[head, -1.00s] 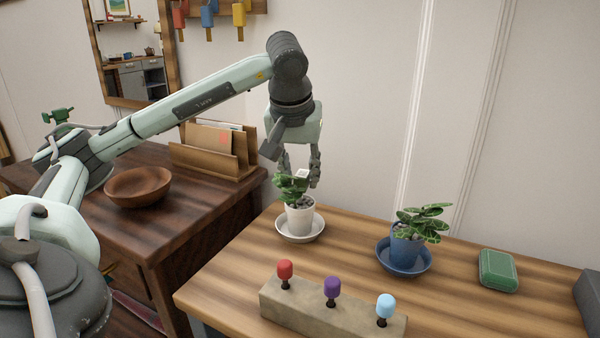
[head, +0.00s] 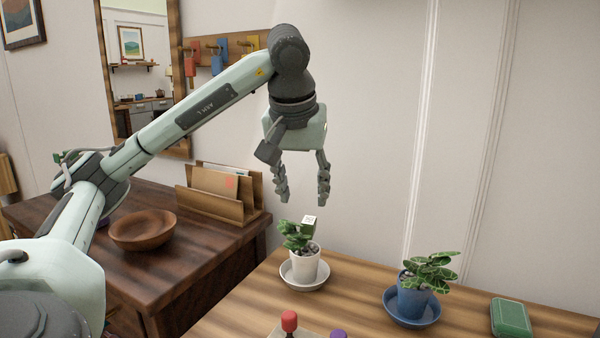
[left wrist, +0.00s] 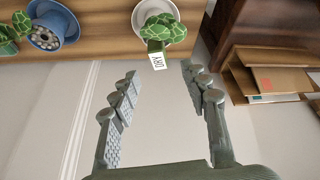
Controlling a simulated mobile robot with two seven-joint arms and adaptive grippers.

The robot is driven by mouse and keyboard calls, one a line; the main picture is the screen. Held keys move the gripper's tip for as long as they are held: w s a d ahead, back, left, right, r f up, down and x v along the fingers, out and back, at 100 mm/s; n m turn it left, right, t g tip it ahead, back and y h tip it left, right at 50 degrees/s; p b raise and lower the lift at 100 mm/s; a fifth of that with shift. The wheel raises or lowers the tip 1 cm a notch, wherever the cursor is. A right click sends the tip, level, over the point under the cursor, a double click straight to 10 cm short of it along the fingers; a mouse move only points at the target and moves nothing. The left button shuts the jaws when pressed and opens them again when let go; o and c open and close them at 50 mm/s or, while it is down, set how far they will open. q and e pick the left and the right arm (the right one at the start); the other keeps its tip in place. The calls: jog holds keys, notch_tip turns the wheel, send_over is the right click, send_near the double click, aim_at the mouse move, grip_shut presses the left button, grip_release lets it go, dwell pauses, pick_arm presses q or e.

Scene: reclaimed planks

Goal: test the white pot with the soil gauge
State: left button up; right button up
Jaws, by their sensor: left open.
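The white pot (head: 304,265) stands upright in its pale saucer (head: 287,278) on the plank table and holds a leafy green plant. The soil gauge (head: 309,221) stands among the leaves with its pale head up. In the left wrist view the gauge (left wrist: 158,60) shows a white face reading "DRY"; its lower part is hidden by the plant. My left gripper (head: 302,202) is open and empty above the gauge, with its fingers spread and apart from it. My right gripper is not in view.
A blue pot (head: 413,298) with a plant stands to the right, near a green case (head: 511,317). A red knob (head: 289,321) and a purple knob show at the front edge. A wooden bowl (head: 142,230) and letter holder (head: 222,193) sit on the dark desk.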

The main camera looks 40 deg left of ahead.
pick_arm(q)
jog(key=shift+v, duration=1.95)
jog(key=shift+r, duration=0.1)
notch_tip(320, 180, up, 9)
jog(key=p, duration=0.5)
jog(key=shift+p, duration=0.4)
